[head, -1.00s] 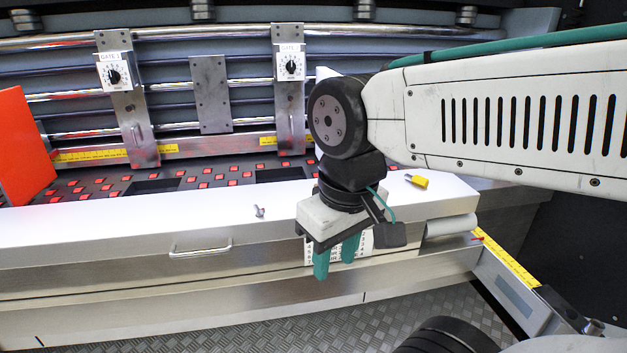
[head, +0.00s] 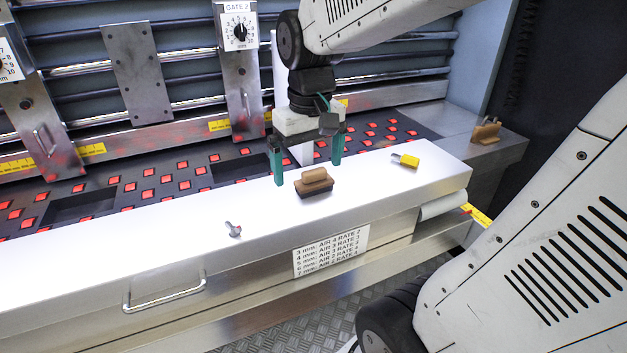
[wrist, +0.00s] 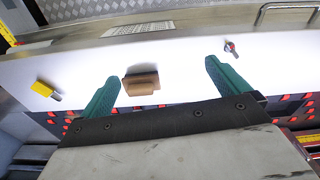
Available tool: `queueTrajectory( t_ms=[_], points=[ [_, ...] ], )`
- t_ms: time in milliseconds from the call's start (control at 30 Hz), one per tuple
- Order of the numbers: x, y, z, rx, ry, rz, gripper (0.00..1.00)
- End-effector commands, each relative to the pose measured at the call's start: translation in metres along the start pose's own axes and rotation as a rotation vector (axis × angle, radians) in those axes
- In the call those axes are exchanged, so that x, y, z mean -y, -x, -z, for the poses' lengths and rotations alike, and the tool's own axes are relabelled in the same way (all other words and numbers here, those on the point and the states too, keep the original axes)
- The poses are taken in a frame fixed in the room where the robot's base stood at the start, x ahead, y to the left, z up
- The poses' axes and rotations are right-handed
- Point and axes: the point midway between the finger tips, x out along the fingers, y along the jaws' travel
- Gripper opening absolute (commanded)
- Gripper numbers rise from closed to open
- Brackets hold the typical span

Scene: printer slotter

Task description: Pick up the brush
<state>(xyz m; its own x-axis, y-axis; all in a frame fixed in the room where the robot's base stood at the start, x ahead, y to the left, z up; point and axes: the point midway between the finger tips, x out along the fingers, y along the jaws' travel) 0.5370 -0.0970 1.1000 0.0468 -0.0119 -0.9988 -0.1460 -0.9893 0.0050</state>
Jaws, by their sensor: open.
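The brush (head: 314,183) has a brown wooden handle over a darker base. It lies on the white ledge, near its back edge. My gripper (head: 307,165) is open, with its two green fingers spread wide and nothing between them. In the head view the fingers appear just behind and above the brush, one to each side of it.
On the ledge (head: 100,245), a yellow-ended item (head: 406,160) lies right of the brush and a small metal bolt-like piece (head: 233,229) lies left. Behind is a dark bed with red squares (head: 148,196) and the GATE 2 post (head: 240,90). A second brown item (head: 486,131) stands far right.

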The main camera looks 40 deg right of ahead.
Motion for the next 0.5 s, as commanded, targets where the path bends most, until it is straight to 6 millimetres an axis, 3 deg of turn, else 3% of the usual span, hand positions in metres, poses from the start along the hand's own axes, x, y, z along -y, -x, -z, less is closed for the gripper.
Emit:
queueTrajectory(
  t_ms=[100, 200, 333, 500],
  points=[
    [-0.028, -0.017, 0.04, 0.029, -0.051, 0.0, 1.0],
    [-0.048, -0.029, 0.062, 0.04, -0.079, 0.001, 1.0],
    [-0.065, -0.04, 0.078, 0.048, -0.102, 0.002, 1.0],
    [-0.071, -0.055, 0.083, 0.051, -0.11, 0.003, 1.0]
  ],
)
